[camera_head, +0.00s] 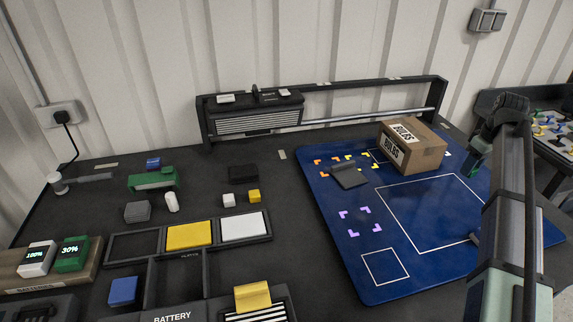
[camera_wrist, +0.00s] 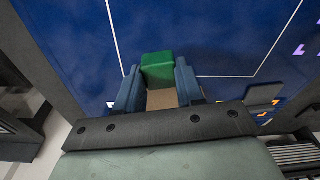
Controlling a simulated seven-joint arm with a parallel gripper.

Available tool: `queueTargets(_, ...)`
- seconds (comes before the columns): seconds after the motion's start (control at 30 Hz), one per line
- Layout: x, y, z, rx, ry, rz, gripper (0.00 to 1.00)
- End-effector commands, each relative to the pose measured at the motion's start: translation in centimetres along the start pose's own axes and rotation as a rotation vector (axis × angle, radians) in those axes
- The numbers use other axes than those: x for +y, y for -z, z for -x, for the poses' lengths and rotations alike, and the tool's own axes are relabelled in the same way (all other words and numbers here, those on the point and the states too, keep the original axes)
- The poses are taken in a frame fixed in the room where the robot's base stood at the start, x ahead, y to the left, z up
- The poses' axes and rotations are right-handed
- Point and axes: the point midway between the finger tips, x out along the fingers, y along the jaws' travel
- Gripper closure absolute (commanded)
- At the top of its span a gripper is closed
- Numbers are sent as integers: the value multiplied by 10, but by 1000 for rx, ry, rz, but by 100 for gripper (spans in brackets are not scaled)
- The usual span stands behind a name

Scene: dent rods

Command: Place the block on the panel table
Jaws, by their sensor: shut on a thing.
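My gripper (camera_wrist: 160,85) is shut on a green block (camera_wrist: 158,68), which sits between its two blue fingers in the wrist view. A tan patch shows below the green between the fingers; I cannot tell what it belongs to. In the head view my arm reaches over the right side of the table, and its wrist mostly hides the gripper and block. The blue panel (camera_head: 335,215) with white outlines and coloured corner marks lies on the right of the dark table. The wrist view shows the block over this blue surface (camera_wrist: 60,40); its height above it is unclear.
A cardboard BULBS box (camera_head: 413,147) and a grey piece (camera_head: 350,174) are on the panel. The large white square (camera_head: 430,215) looks bare. Left are trays with yellow (camera_head: 189,235) and white (camera_head: 243,225) plates and several small blocks. A rack (camera_head: 255,118) stands behind.

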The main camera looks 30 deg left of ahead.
Motion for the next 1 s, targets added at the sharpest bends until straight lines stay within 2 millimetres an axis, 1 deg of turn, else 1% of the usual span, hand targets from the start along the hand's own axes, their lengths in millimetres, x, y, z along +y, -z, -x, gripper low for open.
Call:
queueTargets(0.17, -16, 20, -2, 0, 4, 33, 92)
queueTargets(0.27, -36, 42, -5, 0, 8, 70, 92)
queueTargets(0.4, -72, 77, -10, 0, 17, 134, 92)
queueTargets(0.47, -88, 92, -13, -1, 20, 161, 92)
queueTargets(0.6, -127, 125, -18, -2, 29, 226, 92)
queueTargets(0.67, -144, 138, -20, -3, 33, 253, 92)
queueTargets(0.7, -156, 147, -21, -3, 36, 272, 92)
queueTargets(0.87, -204, 180, -27, -5, 46, 345, 92)
queueTargets(1.0, -248, 206, -31, -6, 55, 410, 92)
